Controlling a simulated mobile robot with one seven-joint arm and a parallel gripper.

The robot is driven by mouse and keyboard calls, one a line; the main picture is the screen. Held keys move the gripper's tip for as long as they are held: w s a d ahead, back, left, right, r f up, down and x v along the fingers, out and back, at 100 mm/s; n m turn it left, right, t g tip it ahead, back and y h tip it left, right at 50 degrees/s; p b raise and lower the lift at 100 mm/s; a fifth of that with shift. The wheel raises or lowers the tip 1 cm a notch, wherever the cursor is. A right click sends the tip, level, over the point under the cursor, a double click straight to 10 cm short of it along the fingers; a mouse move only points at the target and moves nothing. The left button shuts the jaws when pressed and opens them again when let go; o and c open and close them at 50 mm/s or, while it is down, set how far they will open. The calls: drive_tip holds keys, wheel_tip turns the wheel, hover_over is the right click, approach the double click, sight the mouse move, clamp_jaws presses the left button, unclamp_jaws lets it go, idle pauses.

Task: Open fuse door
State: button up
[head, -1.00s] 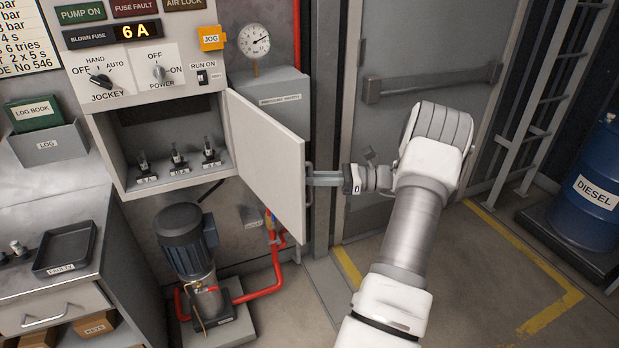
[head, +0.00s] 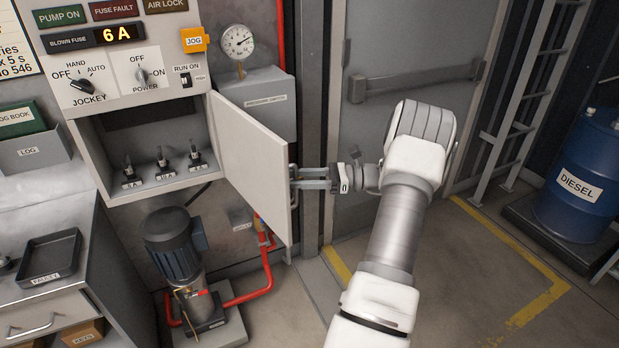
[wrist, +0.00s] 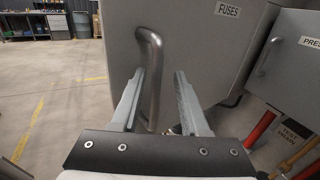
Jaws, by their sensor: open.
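The fuse door (head: 253,165) is a pale grey panel hinged at the right side of the fuse box. It stands swung wide open, and the box interior shows. In the wrist view the door's outer face (wrist: 200,50) carries a FUSES label and a bar handle (wrist: 152,85). My gripper (head: 298,179) is at the handle on the door's outer side. Its two fingers are apart, with the handle's lower part between them in the wrist view (wrist: 163,75). Whether either finger touches the bar is not clear.
Several small fuses (head: 163,160) stand on the box floor. A pressure switch cabinet (head: 262,105) is behind the door. The pump motor (head: 175,245) and red pipe (head: 255,285) are below. A blue diesel drum (head: 577,180) stands at right. The floor beside my arm is clear.

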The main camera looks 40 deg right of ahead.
drive_tip(key=b+v, duration=0.1)
drive_tip(key=v, duration=1.6)
drive_tip(key=shift+s, duration=0.1)
